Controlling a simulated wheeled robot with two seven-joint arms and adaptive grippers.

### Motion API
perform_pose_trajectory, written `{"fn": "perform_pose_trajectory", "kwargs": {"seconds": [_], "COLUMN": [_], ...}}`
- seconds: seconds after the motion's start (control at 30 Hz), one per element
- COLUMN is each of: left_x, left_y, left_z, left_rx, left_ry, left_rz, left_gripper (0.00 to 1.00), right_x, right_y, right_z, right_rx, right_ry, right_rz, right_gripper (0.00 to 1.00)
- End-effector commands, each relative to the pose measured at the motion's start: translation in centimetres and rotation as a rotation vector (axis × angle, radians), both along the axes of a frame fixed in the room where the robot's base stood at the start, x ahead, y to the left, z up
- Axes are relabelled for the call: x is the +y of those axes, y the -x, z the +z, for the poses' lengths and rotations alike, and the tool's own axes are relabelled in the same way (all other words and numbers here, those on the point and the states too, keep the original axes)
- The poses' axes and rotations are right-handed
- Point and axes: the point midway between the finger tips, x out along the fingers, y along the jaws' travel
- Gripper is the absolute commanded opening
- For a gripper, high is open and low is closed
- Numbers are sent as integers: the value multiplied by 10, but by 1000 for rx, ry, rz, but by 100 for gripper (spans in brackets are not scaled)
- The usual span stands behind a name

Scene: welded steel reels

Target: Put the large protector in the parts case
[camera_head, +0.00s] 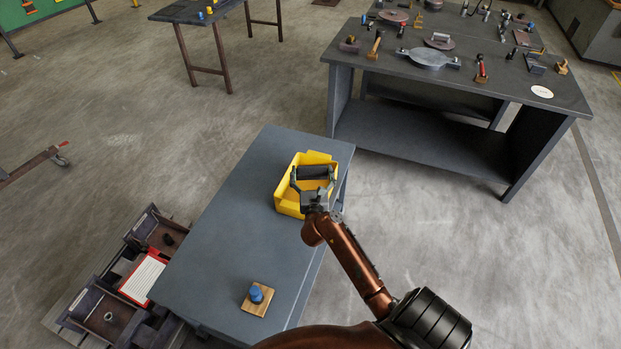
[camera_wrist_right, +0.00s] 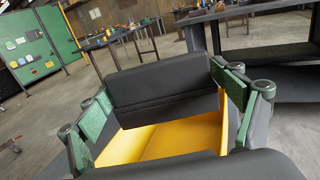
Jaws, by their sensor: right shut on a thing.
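The parts case is a yellow open box (camera_head: 283,206) on the grey table, and its yellow inside shows in the wrist view (camera_wrist_right: 133,145). My right gripper (camera_head: 313,178) is above the case, with a finger on each side of a wide black piece (camera_head: 313,172), which appears to be the large protector. In the wrist view the black piece (camera_wrist_right: 165,84) spans between the green finger pads, over the case opening. I cannot tell whether it touches the case. My left gripper is not in view.
A blue part (camera_head: 256,294) stands on a small wooden board (camera_head: 262,309) near the front of the grey table (camera_head: 220,230). The tabletop between is clear. Dark bins (camera_head: 107,317) stand at lower left, and a larger workbench (camera_head: 470,75) with several tools is behind.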

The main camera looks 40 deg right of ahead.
Motion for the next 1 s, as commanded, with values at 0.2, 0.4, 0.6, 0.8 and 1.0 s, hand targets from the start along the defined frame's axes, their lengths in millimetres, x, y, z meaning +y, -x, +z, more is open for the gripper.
{"fn": "perform_pose_trajectory", "kwargs": {"seconds": [0.2, 0.4, 0.6, 0.8, 1.0], "left_x": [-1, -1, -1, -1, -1], "left_y": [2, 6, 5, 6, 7], "left_z": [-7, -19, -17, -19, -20], "left_rx": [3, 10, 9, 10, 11], "left_ry": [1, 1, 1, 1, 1], "left_rz": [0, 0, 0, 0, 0], "left_gripper": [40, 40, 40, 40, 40], "right_x": [-6, -5, -6, -6, -6], "right_y": [-9, -8, -8, -8, -8], "right_z": [-14, -43, -41, -45, -51], "right_rx": [1, 1, -2, -1, 0], "right_ry": [2, 0, 1, 1, 1], "right_rz": [1, 1, 1, 0, 0], "right_gripper": [52, 52, 52, 52, 52]}}
